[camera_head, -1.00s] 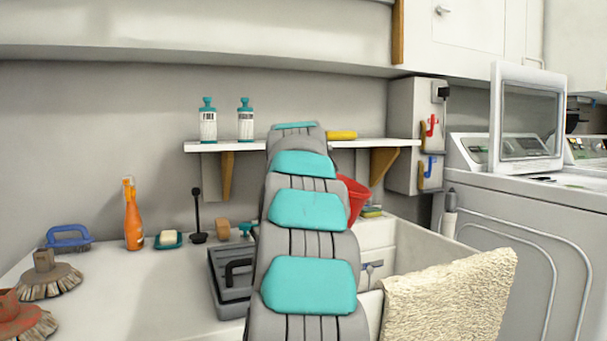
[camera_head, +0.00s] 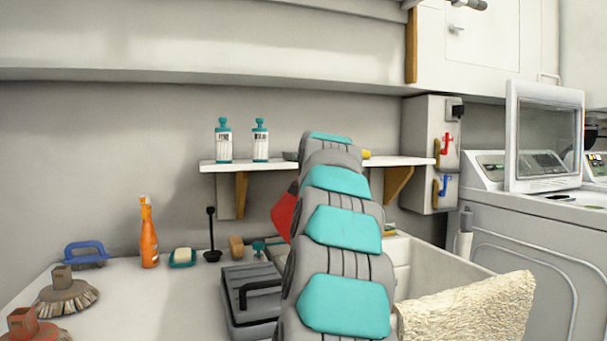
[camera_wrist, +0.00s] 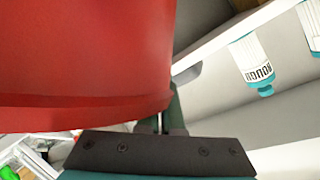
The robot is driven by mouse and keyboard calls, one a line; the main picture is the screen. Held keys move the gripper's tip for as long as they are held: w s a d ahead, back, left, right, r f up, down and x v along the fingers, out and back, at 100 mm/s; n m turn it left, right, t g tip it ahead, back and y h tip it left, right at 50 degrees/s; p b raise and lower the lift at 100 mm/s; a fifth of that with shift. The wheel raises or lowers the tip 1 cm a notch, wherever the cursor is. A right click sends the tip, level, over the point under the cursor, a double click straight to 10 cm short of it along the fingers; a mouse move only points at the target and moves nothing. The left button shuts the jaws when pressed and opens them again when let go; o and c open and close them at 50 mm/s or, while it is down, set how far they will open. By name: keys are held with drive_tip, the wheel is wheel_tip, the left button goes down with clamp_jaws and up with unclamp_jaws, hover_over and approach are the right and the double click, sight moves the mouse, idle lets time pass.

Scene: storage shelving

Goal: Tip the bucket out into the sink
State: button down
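The red bucket (camera_head: 284,214) shows in the head view just left of my arm, above the back of the counter. It looks tilted there, and my arm hides most of it. In the wrist view the red bucket (camera_wrist: 85,60) fills the upper left, with its lower edge close to the gripper's dark plate. My gripper (camera_wrist: 168,112) shows only part of its fingers, which look closed on the bucket's edge. My arm hides the gripper in the head view. The white sink (camera_head: 440,262) is right of my arm, partly covered by it. The bucket's inside is out of sight.
A wall shelf (camera_head: 225,166) with two white-and-teal bottles (camera_head: 223,142) is behind the arm. A cream towel (camera_head: 470,310) lies over the sink's front edge. A grey case (camera_head: 250,300), an orange bottle (camera_head: 148,235) and brushes (camera_head: 65,295) stand on the counter at left.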

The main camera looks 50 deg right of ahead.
drive_tip(key=s+d+f+m+t+b, duration=0.1)
drive_tip(key=s+d+m+t, duration=0.1)
drive_tip(key=s, duration=0.5)
drive_tip(key=s+d+f+m+t+h+b, duration=0.1)
drive_tip(key=s+d+f+m+b, duration=0.1)
drive_tip(key=s+d+m, duration=0.3)
drive_tip(key=shift+s+d+f+m+t, duration=0.35)
drive_tip(key=shift+s+m, duration=0.65)
drive_tip(key=shift+s, duration=0.7)
drive_tip(key=shift+a+r, duration=0.1)
drive_tip(key=shift+a, duration=0.05)
